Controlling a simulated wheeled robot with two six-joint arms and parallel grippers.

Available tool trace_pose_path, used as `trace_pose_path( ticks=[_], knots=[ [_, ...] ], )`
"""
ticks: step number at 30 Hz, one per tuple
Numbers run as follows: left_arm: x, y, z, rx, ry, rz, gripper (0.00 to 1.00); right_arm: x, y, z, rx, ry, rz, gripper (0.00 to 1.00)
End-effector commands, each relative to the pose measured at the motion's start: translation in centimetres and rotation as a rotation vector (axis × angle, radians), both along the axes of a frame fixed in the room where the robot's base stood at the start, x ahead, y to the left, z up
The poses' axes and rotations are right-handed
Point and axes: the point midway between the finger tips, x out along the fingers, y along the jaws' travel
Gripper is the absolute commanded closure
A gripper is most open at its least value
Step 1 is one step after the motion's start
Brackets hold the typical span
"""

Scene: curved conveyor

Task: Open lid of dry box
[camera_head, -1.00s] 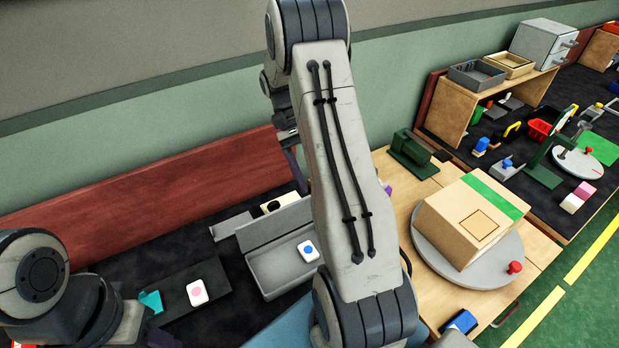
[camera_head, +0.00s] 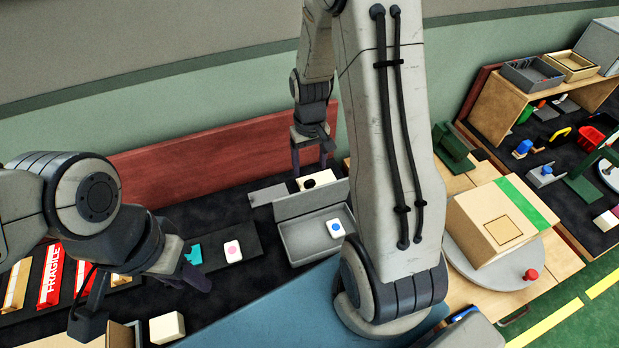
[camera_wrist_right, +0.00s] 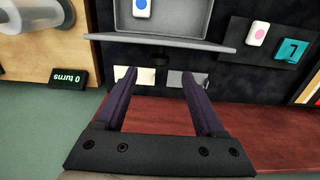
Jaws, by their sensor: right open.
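The dry box is a shallow grey box (camera_head: 295,247), open at the top, with a white piece with a blue dot (camera_head: 335,229) inside. Its grey lid (camera_head: 311,200) stands raised along the back edge. The lid's edge also shows in the right wrist view (camera_wrist_right: 205,46), with a small dark knob on it. My right gripper (camera_head: 311,166) is open and empty behind the raised lid, and its fingers (camera_wrist_right: 155,75) point toward the lid without closing on it. My left gripper (camera_head: 140,298) is spread open and empty at the lower left.
A cream block with a black knob (camera_head: 327,179) is behind the lid. A white piece with a pink dot (camera_head: 233,251) and a teal piece (camera_head: 194,255) lie left of the box. A carton (camera_head: 500,222) sits on a turntable at right. A red board (camera_head: 220,155) runs behind.

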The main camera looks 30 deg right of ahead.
Motion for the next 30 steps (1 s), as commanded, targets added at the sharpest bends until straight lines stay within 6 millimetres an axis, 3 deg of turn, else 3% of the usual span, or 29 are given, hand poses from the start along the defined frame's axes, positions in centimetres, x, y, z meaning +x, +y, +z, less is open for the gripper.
trace_pose_path(
  ticks=[6,10,23,28,29,30],
  knots=[
    [0.0,0.0,0.6,0.0,0.0,0.0,0.62,-0.2,0.0,-4.1,0.001,0.008,-0.002,0.29],
    [0.0,0.0,0.8,0.0,0.0,0.0,0.62,-0.1,0.0,-5.7,0.001,0.004,-0.002,0.29],
    [0.0,0.0,0.8,0.0,0.0,0.0,0.62,0.0,0.0,-6.8,0.0,0.001,-0.002,0.29],
    [0.0,0.0,0.8,0.0,0.0,0.0,0.62,0.0,0.0,-6.8,0.0,0.001,-0.002,0.9],
    [0.0,0.0,0.8,0.0,0.0,0.0,0.62,0.0,0.0,-6.8,0.0,0.001,-0.002,1.0],
    [0.0,0.0,0.8,0.0,0.0,0.0,0.62,0.0,0.0,-6.8,0.0,0.001,-0.002,1.0]
  ],
)
